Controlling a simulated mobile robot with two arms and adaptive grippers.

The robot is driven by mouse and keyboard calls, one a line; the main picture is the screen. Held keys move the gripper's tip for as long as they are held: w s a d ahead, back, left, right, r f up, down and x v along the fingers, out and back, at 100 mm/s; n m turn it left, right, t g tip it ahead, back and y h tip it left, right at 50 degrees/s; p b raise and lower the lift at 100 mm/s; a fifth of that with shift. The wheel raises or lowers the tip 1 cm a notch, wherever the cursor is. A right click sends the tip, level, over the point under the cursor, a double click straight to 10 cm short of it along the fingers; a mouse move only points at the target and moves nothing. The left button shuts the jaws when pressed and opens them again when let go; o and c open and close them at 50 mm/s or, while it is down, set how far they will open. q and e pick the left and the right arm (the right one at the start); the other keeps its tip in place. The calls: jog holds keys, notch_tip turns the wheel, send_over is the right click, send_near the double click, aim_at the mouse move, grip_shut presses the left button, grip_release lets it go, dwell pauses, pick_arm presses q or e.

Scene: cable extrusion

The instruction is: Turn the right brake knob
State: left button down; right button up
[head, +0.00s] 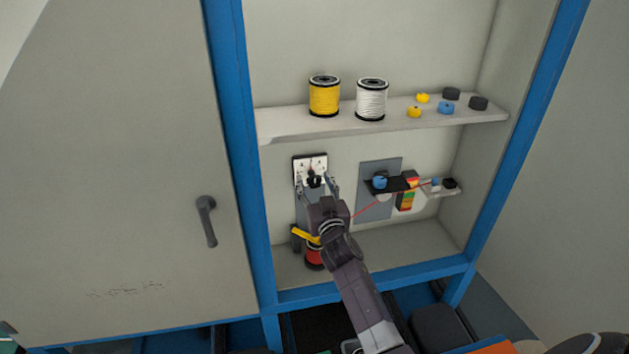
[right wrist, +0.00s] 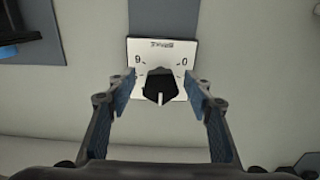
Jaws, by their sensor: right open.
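The brake knob (right wrist: 160,84) is a black pointed knob on a white dial plate with marks and digits. In the right wrist view it lies between and just beyond my right gripper's fingertips (right wrist: 162,85). The fingers are spread on either side of it, and the gripper is open and empty. In the head view the knob (head: 314,178) and its white plate (head: 311,161) show on the back wall below the shelf, partly hidden by my right gripper (head: 316,184). I do not see my left gripper.
A shelf (head: 290,124) above holds a yellow spool (head: 324,97), a white spool (head: 371,100) and several small caps. Below, a red spool (head: 314,258) sits behind my arm. A red cable (head: 367,209) runs right past a blue knob (head: 380,181). Blue frame posts (head: 232,130) border the bay.

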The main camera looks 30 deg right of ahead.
jog(key=shift+w, duration=0.1)
jog(key=c, duration=1.1)
jog(key=shift+c, duration=0.2)
jog(key=n+b, duration=0.1)
jog(key=n, duration=0.2)
jog(key=shift+n, duration=2.5)
